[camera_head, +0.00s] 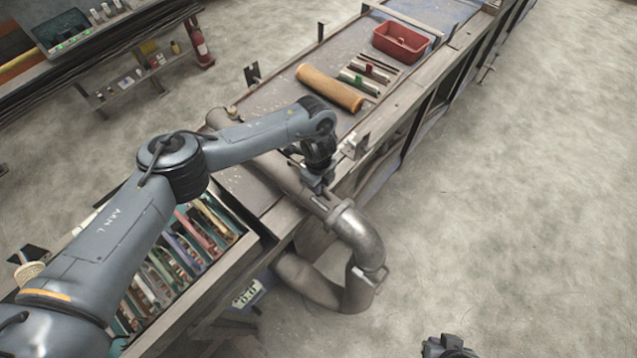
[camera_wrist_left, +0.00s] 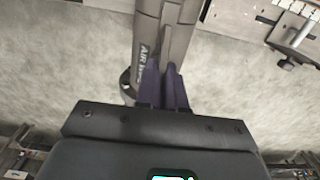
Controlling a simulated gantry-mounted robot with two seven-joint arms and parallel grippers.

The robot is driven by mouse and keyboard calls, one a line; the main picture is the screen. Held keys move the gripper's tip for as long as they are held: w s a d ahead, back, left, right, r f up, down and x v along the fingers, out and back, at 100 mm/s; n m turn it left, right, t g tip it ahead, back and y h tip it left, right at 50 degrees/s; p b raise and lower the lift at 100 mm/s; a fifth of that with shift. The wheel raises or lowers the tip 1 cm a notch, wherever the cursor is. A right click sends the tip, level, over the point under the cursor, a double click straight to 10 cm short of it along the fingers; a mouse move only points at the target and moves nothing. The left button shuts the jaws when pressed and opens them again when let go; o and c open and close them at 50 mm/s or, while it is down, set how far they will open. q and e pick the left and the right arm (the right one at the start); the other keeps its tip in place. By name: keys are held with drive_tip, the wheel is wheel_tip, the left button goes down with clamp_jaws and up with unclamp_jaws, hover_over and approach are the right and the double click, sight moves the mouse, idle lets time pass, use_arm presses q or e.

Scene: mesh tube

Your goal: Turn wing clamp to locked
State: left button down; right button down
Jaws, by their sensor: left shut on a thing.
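My left gripper (camera_head: 322,190) reaches down over the bench edge at the grey pipe (camera_head: 352,225), where the straight pipe meets its bend. In the left wrist view the purple fingers of this gripper (camera_wrist_left: 163,72) are shut on a narrow grey lever, the wing clamp (camera_wrist_left: 168,42), which lies roughly in line with the pipe (camera_wrist_left: 146,50). The pipe has lettering on it, partly hidden. In the head view the clamp is mostly hidden by the gripper. A dark piece at the bottom edge, likely my right gripper (camera_head: 448,346), is cut off, and its fingers cannot be made out.
The long bench holds a tan roll (camera_head: 330,88), several small bars and a red bin (camera_head: 401,42). A rack of several coloured items (camera_head: 180,250) is beneath my left arm. Metal brackets (camera_head: 355,143) stand along the bench edge. The floor at right is clear.

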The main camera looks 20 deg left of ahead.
use_arm(q)
drive_tip(key=c, duration=1.2)
unclamp_jaws()
drive_tip(key=shift+c, duration=0.2)
drive_tip(key=shift+r, duration=0.3)
wheel_tip(320, 180, up, 10)
drive_tip(key=shift+r, duration=0.15)
